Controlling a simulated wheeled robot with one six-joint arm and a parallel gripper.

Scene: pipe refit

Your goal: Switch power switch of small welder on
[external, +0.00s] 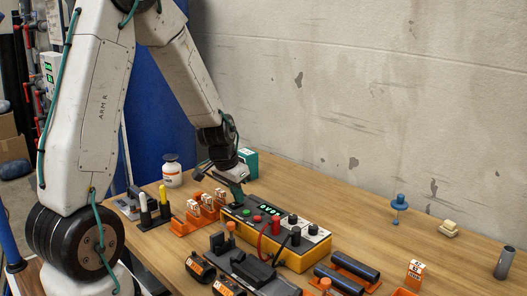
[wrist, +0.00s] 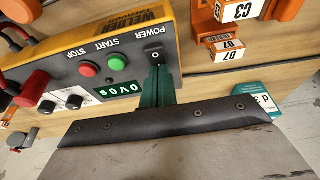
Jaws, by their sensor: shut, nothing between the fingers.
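The small welder (external: 291,256) is a yellow box with a dark top panel, standing on the wooden bench in the external view. In the wrist view its panel (wrist: 66,72) shows upside down, with a green START button (wrist: 119,61), a red STOP button (wrist: 89,69) and a lit green display (wrist: 116,89). The dark power switch (wrist: 155,54) is beside the POWER label. My gripper (wrist: 158,70) has green fingers, shut and empty, with tips right by the switch. I cannot tell whether they touch it. In the external view my gripper (external: 236,200) is at the welder's left end.
Orange holders with white labelled blocks (external: 207,203) stand left of the welder. A teal box (external: 248,163) is behind my gripper. Black clamps (external: 232,247) and dark pipes (external: 355,268) lie in front and to the right. A white bottle (external: 172,171) stands at the back left.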

